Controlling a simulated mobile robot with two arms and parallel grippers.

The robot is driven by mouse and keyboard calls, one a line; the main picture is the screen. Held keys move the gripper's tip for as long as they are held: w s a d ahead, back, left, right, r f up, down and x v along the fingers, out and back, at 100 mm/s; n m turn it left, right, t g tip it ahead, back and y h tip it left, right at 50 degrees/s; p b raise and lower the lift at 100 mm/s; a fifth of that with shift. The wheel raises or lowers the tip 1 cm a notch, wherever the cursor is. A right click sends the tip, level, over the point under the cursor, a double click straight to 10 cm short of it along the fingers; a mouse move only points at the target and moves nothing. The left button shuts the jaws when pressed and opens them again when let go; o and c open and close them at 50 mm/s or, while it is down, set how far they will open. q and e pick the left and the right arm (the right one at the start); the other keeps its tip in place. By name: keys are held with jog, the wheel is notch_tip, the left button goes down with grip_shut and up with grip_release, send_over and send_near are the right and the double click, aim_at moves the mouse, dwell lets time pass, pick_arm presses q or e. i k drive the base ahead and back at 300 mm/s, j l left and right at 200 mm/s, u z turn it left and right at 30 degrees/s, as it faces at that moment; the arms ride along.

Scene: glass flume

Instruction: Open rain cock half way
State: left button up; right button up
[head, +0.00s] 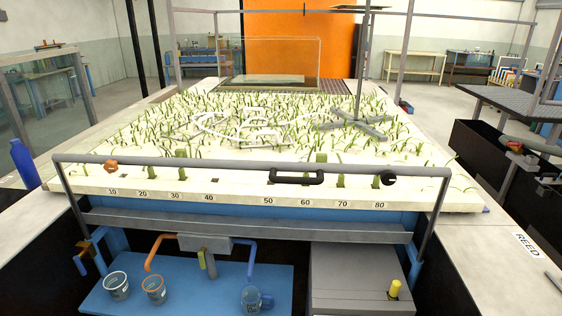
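No label marks a rain cock, and I cannot tell which fitting it is. A yellow lever (208,262) hangs down from a grey valve block (204,243) under the front of the planted bed. An orange pipe (156,250) leaves the block on the left and a blue pipe (252,256) on the right. Neither of my grippers is in view.
Several beakers, one a glass beaker (116,286), stand on the blue shelf (200,300). A blue bottle (25,164) stands at left. The right ledge, marked REED, is mostly clear.

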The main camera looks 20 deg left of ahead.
aim_at(76, 259)
jog(key=j+u, duration=0.1)
jog(key=u, duration=1.95)
jog(key=i+j, duration=0.1)
jog(key=j, duration=0.75)
jog(key=i+j, duration=0.15)
jog(key=j, duration=0.65)
jog(key=i+u, duration=0.05)
